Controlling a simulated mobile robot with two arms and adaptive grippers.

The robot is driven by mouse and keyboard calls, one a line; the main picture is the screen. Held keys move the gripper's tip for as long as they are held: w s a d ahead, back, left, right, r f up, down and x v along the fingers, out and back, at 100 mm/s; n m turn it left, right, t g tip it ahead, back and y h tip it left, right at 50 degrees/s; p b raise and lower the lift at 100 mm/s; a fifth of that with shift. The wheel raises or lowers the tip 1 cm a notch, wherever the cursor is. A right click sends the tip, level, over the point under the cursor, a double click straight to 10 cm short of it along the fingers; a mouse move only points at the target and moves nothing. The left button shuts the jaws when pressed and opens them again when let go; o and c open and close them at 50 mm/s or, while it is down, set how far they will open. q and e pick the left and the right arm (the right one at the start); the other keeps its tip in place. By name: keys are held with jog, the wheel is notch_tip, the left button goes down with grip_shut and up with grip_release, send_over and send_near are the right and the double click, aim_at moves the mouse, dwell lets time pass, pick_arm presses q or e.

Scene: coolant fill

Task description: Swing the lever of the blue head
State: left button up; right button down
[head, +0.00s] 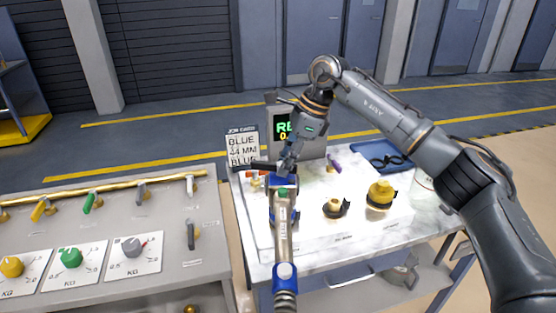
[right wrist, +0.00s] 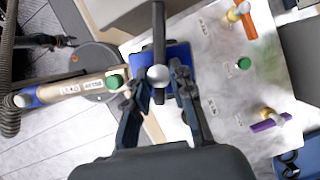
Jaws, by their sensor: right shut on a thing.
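The blue head (head: 288,180) is at the front left of the white table, at the far end of a pale handle (head: 283,222) with a green button and blue collar. In the right wrist view the blue head (right wrist: 180,54) lies behind the fingers. Its black lever (head: 262,165) points left; in the right wrist view the lever (right wrist: 159,35) passes a silver ball between the fingertips. My right gripper (head: 289,164), also in the right wrist view (right wrist: 160,88), is shut on the lever. My left gripper is not in view.
A job card (head: 242,148) reading BLUE 44 MM stands behind, beside a display box (head: 300,150). A grey panel (head: 120,205) with knobs and taps stands left.

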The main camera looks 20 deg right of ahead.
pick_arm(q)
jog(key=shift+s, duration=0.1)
pick_arm(e)
jog(key=c, duration=1.1)
grip_release()
jog(key=shift+c, duration=0.2)
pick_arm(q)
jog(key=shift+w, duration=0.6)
pick_arm(e)
jog(key=shift+r, duration=0.1)
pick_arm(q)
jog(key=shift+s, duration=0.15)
pick_arm(e)
jog(key=w+v, duration=0.1)
jog(key=v, duration=1)
jog(key=shift+s+r, duration=0.35)
jog(key=shift+s, duration=0.05)
jog(key=shift+d, duration=0.15)
